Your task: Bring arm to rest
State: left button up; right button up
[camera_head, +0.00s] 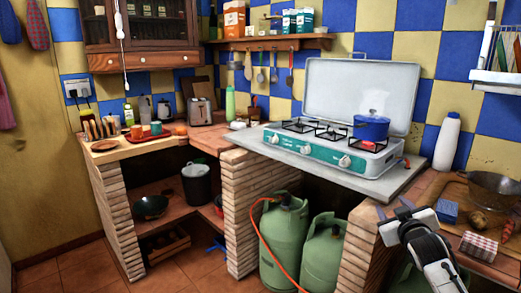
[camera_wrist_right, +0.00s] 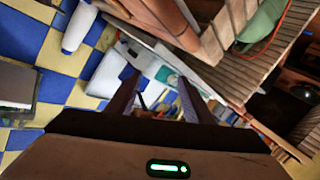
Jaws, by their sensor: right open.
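My right arm (camera_head: 432,255) comes in from the bottom right in the head view, in front of the brick counter. The stove and blue tiles show beyond the fingers there, at a tilt. My left gripper is not in view.
A green gas stove (camera_head: 328,152) with a blue pot (camera_head: 371,127) stands on the grey counter slab (camera_head: 375,185). Beside my arm are a blue box (camera_head: 446,211), a checked box (camera_head: 479,246) and a metal colander (camera_head: 492,188). Green gas bottles (camera_head: 285,235) stand below.

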jog(key=s+a+f+g+y, duration=0.1)
jog(key=s+a+f+y, duration=0.1)
jog(key=s+a+f, duration=0.75)
jog(key=s+a+f+g+y, duration=0.2)
jog(key=s+a+f, duration=0.35)
jog(key=f, duration=0.65)
jog(key=s+a+f+g, duration=0.1)
jog(key=s+a+f, duration=0.2)
jog(key=s, duration=0.6)
jog(key=s+a+f+g+y, duration=0.1)
jog(key=s+a+f, duration=0.2)
jog(key=s, duration=0.7)
jog(key=s+a+f+g+y, duration=0.1)
jog(key=s+a+f, duration=0.2)
jog(key=s, duration=0.6)
jog(key=shift+s+a+f+g, duration=0.2)
jog(key=shift+a+f+g, duration=0.1)
jog(key=shift+a+g, duration=0.15)
